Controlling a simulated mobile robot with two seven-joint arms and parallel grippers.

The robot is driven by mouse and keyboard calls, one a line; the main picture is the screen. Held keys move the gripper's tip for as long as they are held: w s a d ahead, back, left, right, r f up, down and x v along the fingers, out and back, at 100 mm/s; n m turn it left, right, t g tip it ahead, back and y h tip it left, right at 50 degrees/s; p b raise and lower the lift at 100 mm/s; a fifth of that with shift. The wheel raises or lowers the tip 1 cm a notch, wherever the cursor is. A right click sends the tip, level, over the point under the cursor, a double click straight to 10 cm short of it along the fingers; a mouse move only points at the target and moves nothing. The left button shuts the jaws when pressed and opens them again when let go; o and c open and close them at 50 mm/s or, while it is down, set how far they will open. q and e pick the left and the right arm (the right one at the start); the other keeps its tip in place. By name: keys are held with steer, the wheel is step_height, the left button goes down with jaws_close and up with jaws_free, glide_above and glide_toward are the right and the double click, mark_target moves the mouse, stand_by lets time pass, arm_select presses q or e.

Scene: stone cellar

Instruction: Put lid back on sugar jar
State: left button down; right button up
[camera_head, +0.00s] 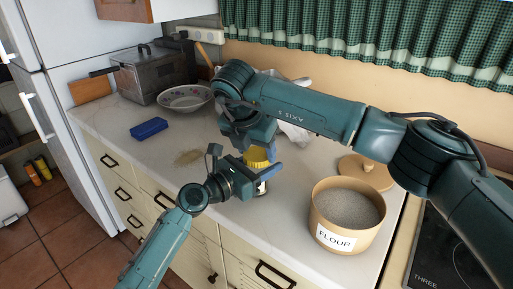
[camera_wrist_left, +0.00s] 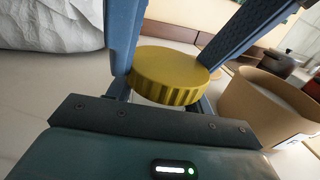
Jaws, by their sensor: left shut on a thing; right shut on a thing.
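A yellow ribbed lid (camera_head: 257,158) sits below my right gripper (camera_head: 260,150), which comes down from above and is shut on it. In the left wrist view the lid (camera_wrist_left: 168,76) lies between two blue fingers. My left gripper (camera_head: 264,180) is lower, at the sugar jar (camera_head: 262,187), and is shut on it. Only a small part of the jar, with a dark patch, shows beneath the lid. The lid is directly above the jar; the grippers hide whether the two touch.
An open FLOUR canister (camera_head: 322,234) stands to the right, with its wooden lid (camera_head: 366,172) behind it. A white bag (camera_head: 295,137) is behind the grippers. A blue sponge (camera_head: 149,128), a bowl (camera_head: 185,98) and a brown spill (camera_head: 187,157) are left on the counter (camera_head: 125,150).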

steer(key=m, duration=0.1)
steer(key=m+h, duration=0.1)
steer(key=m, duration=0.1)
steer(key=m+g, duration=0.1)
steer(key=m, duration=0.1)
steer(key=shift+w+a+h, duration=0.2)
steer(key=shift+a+h, duration=0.1)
steer(key=m+g, duration=0.1)
steer(key=m, duration=0.1)
steer(key=m+g+h, duration=0.1)
steer(key=m, duration=0.2)
steer(key=shift+w+m, duration=0.15)
steer(key=shift+m, duration=0.15)
steer(key=o, duration=0.9)
steer(key=shift+o, duration=0.2)
steer(key=shift+r, duration=2.3)
steer(key=shift+c, duration=0.4)
